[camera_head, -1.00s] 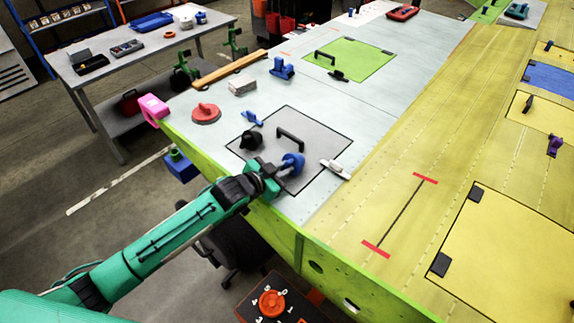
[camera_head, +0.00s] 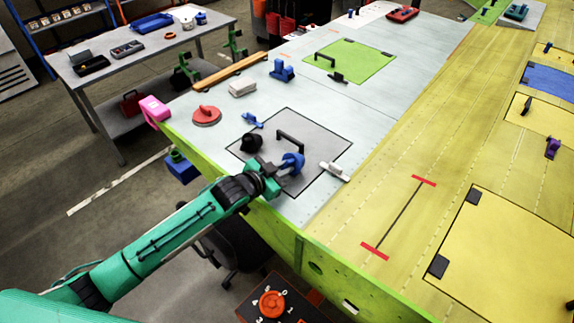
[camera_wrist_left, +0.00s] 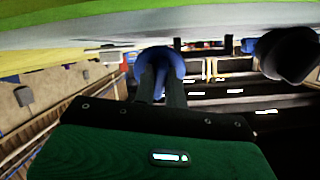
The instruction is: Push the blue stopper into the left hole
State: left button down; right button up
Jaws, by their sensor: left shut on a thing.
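My left gripper (camera_head: 278,168) is shut on the blue stopper (camera_head: 293,161) just above the grey panel near the front edge of the pale wing skin. In the left wrist view the stopper (camera_wrist_left: 160,60) shows as a rounded blue piece between the two dark fingers (camera_wrist_left: 161,88). The green front edge (camera_head: 270,222) of the wing has a dark round hole (camera_head: 316,267) at left and a pale slot (camera_head: 350,305) to its right. The gripper is up and left of both, apart from them. My right gripper is out of view.
A black knob (camera_head: 251,142) and a black handle (camera_head: 290,140) stand close to the gripper on the grey panel (camera_head: 315,180). A white block (camera_head: 334,171) lies at its right. A red disc (camera_head: 207,115) is farther left.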

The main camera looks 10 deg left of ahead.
pick_arm(q)
jog(key=shift+r+p, duration=1.8)
jog(key=shift+r, duration=0.65)
jog(key=shift+f, duration=0.1)
